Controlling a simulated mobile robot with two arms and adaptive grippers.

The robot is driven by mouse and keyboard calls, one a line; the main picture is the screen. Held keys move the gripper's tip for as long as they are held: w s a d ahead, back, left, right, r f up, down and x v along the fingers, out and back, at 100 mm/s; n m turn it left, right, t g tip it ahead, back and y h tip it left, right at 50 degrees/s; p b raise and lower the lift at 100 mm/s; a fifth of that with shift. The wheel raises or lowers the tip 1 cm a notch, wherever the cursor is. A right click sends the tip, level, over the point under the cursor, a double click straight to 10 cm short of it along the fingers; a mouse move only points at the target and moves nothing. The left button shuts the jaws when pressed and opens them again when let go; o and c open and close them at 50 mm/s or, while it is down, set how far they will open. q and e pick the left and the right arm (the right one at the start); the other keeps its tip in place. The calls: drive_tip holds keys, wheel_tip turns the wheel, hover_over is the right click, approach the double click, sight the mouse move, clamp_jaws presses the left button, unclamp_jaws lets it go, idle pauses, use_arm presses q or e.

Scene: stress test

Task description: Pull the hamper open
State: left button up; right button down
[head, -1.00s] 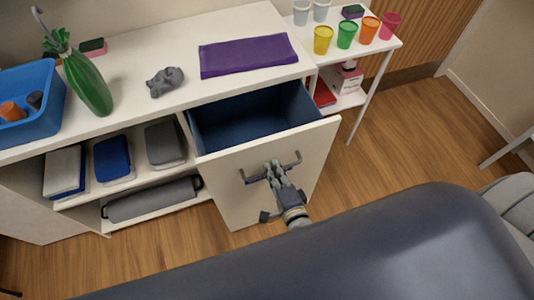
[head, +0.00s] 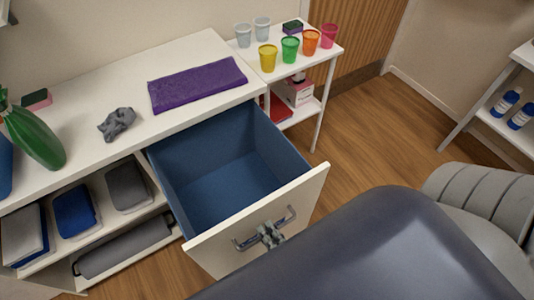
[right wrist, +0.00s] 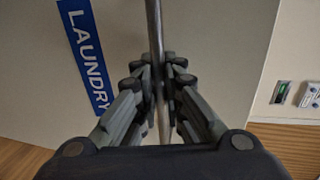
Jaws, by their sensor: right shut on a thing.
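The hamper (head: 305,189) is a pull-out unit in the white counter, with a pale front and a dark blue inside. It stands well out from the counter and looks empty. A grey bar handle (head: 287,219) runs across its front. My right gripper (head: 268,232) is shut on this handle; its arm is mostly hidden. In the right wrist view the fingers (right wrist: 160,80) close on both sides of the handle bar (right wrist: 155,30), in front of a blue "LAUNDRY" label (right wrist: 88,50). My left gripper is not in view.
A purple towel (head: 197,85), a crumpled grey cloth (head: 117,123) and a green bottle (head: 36,138) are on the counter. A white side table with several cups (head: 290,49) stands beside it. A dark padded surface (head: 370,255) fills the near foreground, close to the hamper front.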

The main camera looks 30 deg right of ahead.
drive_tip(key=c, duration=1.7)
unclamp_jaws()
drive_tip(key=shift+s, duration=0.1)
drive_tip(key=v, duration=1.2)
drive_tip(key=shift+a, duration=0.1)
